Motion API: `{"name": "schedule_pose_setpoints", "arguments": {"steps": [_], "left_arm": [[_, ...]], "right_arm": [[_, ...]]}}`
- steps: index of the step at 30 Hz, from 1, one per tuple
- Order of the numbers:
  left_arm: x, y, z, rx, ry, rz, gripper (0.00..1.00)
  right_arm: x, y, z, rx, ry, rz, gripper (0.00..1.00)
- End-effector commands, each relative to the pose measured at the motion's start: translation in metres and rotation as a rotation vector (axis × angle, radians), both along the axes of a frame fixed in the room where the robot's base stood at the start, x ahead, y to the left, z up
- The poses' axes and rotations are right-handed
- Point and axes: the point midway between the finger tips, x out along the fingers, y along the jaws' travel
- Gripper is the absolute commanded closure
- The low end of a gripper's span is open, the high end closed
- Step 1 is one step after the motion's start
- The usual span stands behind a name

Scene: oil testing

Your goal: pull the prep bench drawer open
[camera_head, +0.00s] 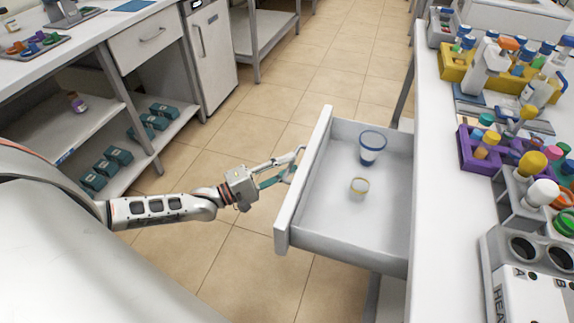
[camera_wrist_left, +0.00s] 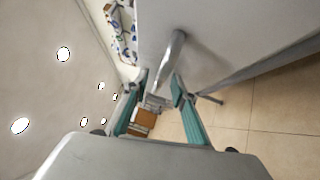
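The prep bench drawer (camera_head: 340,229) stands pulled out from under the bench on the right. Its white front panel (camera_head: 304,180) faces left in the head view, and its inside shows. A blue-rimmed cup (camera_head: 371,148) and a smaller cup with a yellowish rim (camera_head: 358,187) stand in it. My left gripper (camera_head: 297,163) is at the outer side of the front panel. In the left wrist view, the metal handle (camera_wrist_left: 175,52) lies between the teal fingertips (camera_wrist_left: 160,82), which are apart with a gap beside the bar. My right gripper is not in view.
The prep bench top (camera_head: 435,170) holds purple and yellow racks with capped containers and a grey heating block (camera_head: 535,280). A second bench (camera_head: 75,45) with a closed drawer (camera_head: 147,40) and shelves stands at left. Tiled floor (camera_head: 255,250) is clear between them.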

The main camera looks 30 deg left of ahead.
Motion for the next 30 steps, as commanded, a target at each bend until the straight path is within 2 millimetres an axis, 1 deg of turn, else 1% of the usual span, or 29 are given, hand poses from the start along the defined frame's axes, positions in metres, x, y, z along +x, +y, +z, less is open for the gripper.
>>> {"name": "schedule_pose_setpoints", "arguments": {"steps": [5,15,18,21,24,30], "left_arm": [[-0.012,0.008,-0.003,0.001,0.003,0.0,0.74],[-0.068,0.044,-0.012,0.002,0.005,-0.001,0.74],[-0.081,0.053,-0.014,0.002,0.003,-0.001,0.74],[-0.091,0.06,-0.015,0.002,0.002,0.0,0.74],[-0.097,0.063,-0.016,0.001,0.001,0.0,0.74],[-0.1,0.065,-0.016,0.0,0.0,0.0,0.74]], "right_arm": [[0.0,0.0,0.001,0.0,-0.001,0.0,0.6],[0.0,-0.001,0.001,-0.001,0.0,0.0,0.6],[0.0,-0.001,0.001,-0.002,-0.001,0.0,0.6],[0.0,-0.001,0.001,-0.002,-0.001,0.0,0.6],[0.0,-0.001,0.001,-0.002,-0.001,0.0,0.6],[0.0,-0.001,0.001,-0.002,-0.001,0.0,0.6]]}}
